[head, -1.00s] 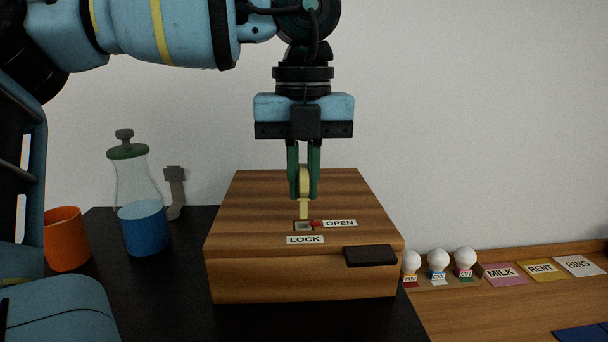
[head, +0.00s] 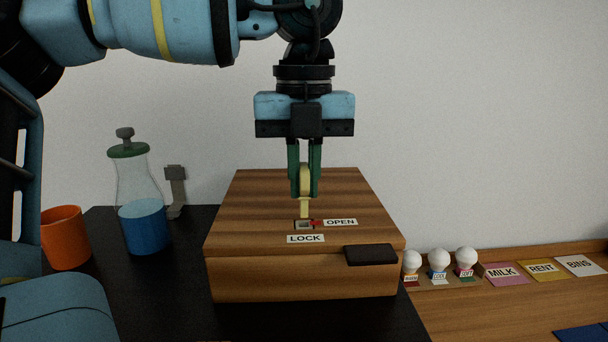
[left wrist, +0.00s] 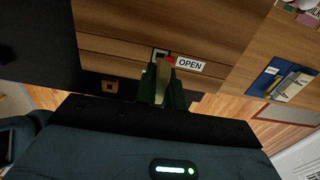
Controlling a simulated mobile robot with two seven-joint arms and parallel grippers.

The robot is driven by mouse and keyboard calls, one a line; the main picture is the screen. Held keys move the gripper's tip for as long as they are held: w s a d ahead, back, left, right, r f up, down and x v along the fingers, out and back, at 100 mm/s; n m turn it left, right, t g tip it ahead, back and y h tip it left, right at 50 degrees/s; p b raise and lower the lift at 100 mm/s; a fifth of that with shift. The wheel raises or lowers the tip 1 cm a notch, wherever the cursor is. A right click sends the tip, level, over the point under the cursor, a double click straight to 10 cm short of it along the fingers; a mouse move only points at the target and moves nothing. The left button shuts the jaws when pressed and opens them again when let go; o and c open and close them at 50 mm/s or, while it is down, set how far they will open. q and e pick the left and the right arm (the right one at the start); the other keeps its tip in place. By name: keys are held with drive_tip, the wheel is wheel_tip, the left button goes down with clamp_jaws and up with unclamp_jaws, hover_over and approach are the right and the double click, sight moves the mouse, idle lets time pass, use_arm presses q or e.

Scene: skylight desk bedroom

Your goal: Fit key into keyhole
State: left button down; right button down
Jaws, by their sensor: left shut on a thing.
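My left gripper (head: 304,187) points straight down over the wooden box and is shut on a yellow key (head: 304,206). The key hangs upright, its lower end just above or at the keyhole (head: 303,225); I cannot tell whether it touches. In the left wrist view the key (left wrist: 162,80) shows between the fingers, near the keyhole (left wrist: 160,55). My right gripper is not in view.
The box stands on a black desk top (head: 160,290) with a dark tab (head: 370,254) at its front. To the right, white bulbs (head: 438,261) and labelled cards (head: 541,269) lie on a wooden surface.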

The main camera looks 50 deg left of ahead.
sight(304, 198)
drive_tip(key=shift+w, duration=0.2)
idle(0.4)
